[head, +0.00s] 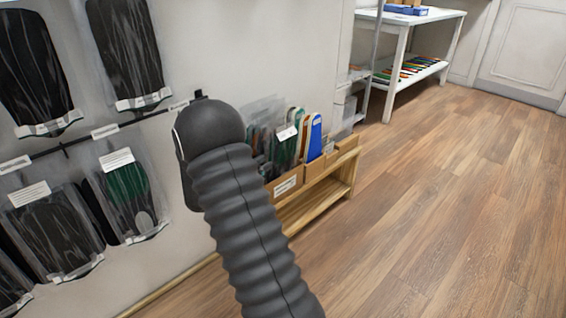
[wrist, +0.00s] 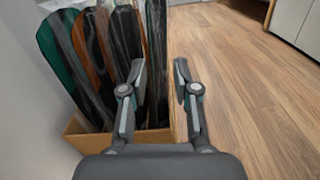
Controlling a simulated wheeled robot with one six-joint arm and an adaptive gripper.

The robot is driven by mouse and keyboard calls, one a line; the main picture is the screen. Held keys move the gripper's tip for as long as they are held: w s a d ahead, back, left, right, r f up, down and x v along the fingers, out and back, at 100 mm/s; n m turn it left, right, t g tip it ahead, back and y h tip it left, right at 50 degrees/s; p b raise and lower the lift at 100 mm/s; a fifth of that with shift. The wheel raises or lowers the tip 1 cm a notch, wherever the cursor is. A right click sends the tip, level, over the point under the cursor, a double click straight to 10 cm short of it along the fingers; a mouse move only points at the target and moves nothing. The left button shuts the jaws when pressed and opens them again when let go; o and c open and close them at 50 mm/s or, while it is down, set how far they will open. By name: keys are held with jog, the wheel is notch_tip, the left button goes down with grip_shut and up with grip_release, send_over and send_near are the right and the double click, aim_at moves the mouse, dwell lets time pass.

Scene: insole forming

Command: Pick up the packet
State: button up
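Clear plastic packets of insoles stand upright in a cardboard bin (wrist: 97,142) in the wrist view. A teal insole (wrist: 62,62), an orange-brown insole (wrist: 92,60) and dark ones show there. A clear packet (wrist: 157,50) is at the right end of the row. Which packet is meant, I cannot tell. Contact is unclear. In the head view my arm mostly hides the gripper; a labelled packet (head: 284,148) shows beside it.
More packets (head: 128,195) hang on the wall rail at left. A wooden rack (head: 337,178) holds the bins, including one with a blue insole (head: 315,137). A white table (head: 418,20) stands farther back. The wooden floor (head: 455,190) at right is clear.

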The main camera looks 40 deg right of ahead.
aim_at(274, 158)
jog(key=shift+w+d+f, duration=0.15)
jog(key=shift+d, duration=1.25)
jog(key=shift+w+d+f, duration=0.15)
jog(key=shift+d, duration=1.2)
grip_shut()
